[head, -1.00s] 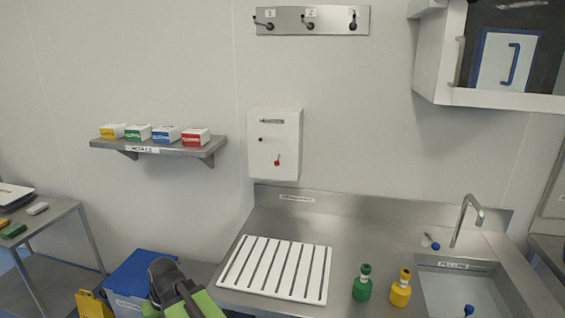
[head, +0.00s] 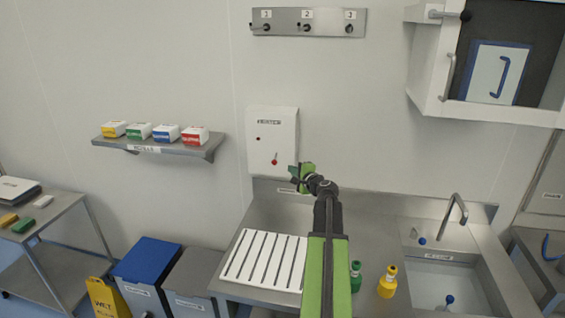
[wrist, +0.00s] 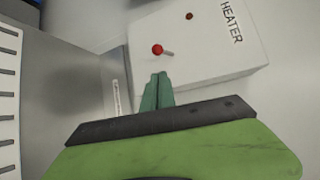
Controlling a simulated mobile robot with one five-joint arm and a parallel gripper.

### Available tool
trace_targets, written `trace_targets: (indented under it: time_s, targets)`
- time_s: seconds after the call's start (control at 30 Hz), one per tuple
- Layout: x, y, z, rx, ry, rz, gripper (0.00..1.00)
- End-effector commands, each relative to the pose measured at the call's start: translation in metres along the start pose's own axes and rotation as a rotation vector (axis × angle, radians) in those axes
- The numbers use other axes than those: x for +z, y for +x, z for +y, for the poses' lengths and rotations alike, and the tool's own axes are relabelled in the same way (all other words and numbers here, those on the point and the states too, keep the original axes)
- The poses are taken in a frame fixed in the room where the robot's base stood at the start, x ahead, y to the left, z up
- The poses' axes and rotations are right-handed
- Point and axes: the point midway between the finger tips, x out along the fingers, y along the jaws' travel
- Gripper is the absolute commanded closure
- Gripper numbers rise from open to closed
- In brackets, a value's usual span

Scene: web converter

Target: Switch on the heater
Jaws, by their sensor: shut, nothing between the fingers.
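The heater (head: 272,135) is a white box on the wall above the steel counter. It also shows in the wrist view (wrist: 215,60), tilted, with the word HEATER on it. A small lever with a red knob (wrist: 157,49) sticks out of its front, and a dark red round spot (wrist: 189,15) sits near the label. The lever also shows in the head view (head: 275,160). My gripper (head: 297,176) is shut and empty, just right of and below the lever in the head view. In the wrist view its fingertips (wrist: 157,80) appear close below the knob, with a small gap visible.
A steel counter (head: 385,225) holds a white slatted board (head: 262,262), a green bottle (head: 355,277), a yellow bottle (head: 387,284) and a sink with a tap (head: 455,212). A shelf (head: 160,147) with several boxes is left of the heater. A wall cabinet (head: 428,75) is at upper right.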

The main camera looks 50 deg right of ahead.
Motion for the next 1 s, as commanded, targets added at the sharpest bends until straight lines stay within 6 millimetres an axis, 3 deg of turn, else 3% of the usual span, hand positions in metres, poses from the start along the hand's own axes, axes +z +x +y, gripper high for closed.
trace_targets:
  time_s: [0.27,0.73,1.0]
  targets:
    - [0.001,0.011,0.001,0.002,-0.002,-0.003,1.00]
    - [0.002,0.094,0.002,0.003,-0.003,-0.005,1.00]
    - [0.004,0.102,0.001,0.002,-0.003,-0.004,1.00]
